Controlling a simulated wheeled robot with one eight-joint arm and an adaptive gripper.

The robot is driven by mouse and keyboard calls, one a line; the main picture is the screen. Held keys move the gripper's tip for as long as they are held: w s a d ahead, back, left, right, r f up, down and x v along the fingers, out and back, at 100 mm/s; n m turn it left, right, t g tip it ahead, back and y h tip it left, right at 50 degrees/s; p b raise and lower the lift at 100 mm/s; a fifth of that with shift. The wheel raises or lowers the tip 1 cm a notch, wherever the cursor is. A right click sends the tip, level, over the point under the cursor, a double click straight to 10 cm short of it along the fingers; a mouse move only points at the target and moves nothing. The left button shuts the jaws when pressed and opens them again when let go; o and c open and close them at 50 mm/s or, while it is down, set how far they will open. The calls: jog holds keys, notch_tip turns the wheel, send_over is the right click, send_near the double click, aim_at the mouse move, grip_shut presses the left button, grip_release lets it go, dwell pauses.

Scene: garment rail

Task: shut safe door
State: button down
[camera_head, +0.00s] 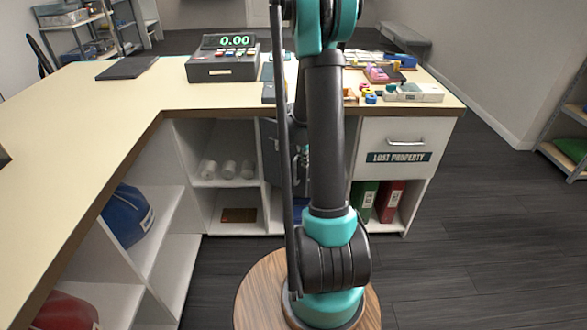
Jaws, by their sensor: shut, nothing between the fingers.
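A grey safe door (270,150) shows as a narrow panel in the middle bay under the counter, left of my upright arm. It appears to stand open at an angle; how far is unclear. My arm covers most of the safe and its opening. My gripper (302,178) shows only in part as a small dark shape beside my arm, low in front of this bay. It is shut and holds nothing. I cannot tell whether it touches the door.
The counter (110,95) bears a cash register (222,60), a dark flat pad (127,68) and a tray (413,92) among small items. A lost property drawer (393,147) is right of my arm, above green and red binders (390,202). The floor at right is clear.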

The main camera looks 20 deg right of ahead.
jog(key=w+d, duration=0.4)
jog(key=d, duration=0.1)
jog(key=shift+w+d, duration=0.15)
jog(key=shift+w, duration=0.2)
dwell(0.3)
